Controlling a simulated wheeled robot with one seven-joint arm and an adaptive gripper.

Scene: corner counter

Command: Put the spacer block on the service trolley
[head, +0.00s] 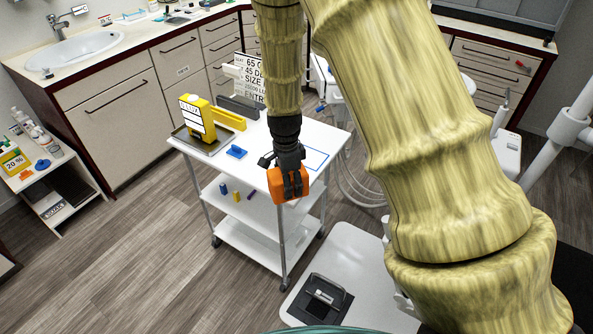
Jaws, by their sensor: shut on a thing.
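An orange block (283,192), which I take to be the spacer block, is held in my gripper (290,183). My gripper is shut on it and points down over the near edge of the white service trolley (215,170). I cannot tell whether the block touches the trolley top or hangs above it. My fingers hide part of the block. A blue outlined rectangle (316,159) is marked on the trolley top, just right of my gripper and partly behind it.
The trolley top also holds a yellow device (197,119) on a dark tray, a blue piece (236,152), a yellow block and a grey holder (238,106). Small items lie on its middle shelf. The front left of the top is clear. A white pad with a black device (320,299) is nearer me.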

